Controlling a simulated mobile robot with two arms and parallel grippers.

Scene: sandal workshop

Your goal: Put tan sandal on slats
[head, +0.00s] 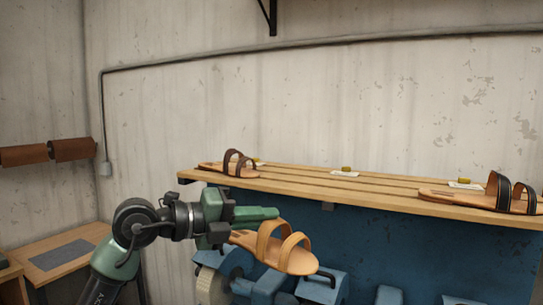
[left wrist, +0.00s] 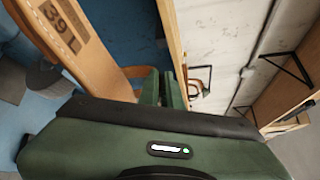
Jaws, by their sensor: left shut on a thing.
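The tan sandal (head: 287,254) with two tan straps hangs in front of the slatted shelf, lower than its top. My left gripper (head: 262,222) is shut on it near one end, and its open toe end points right. In the left wrist view the tan sandal (left wrist: 75,40) shows a "39 L" mark on its insole, beside the green fingers (left wrist: 162,88). The wooden slats (head: 330,182) run across the shelf top. A brown sandal with dark straps (head: 228,168) lies at their left end. Another with black straps (head: 490,200) lies at the right. My right gripper is not in view.
Small cards with yellow pieces, one in the middle (head: 345,173) and one at right (head: 464,184), stand along the slats' back. The middle slats are bare. Blue machines (head: 320,285) stand below. A wooden table (head: 65,250) is at left.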

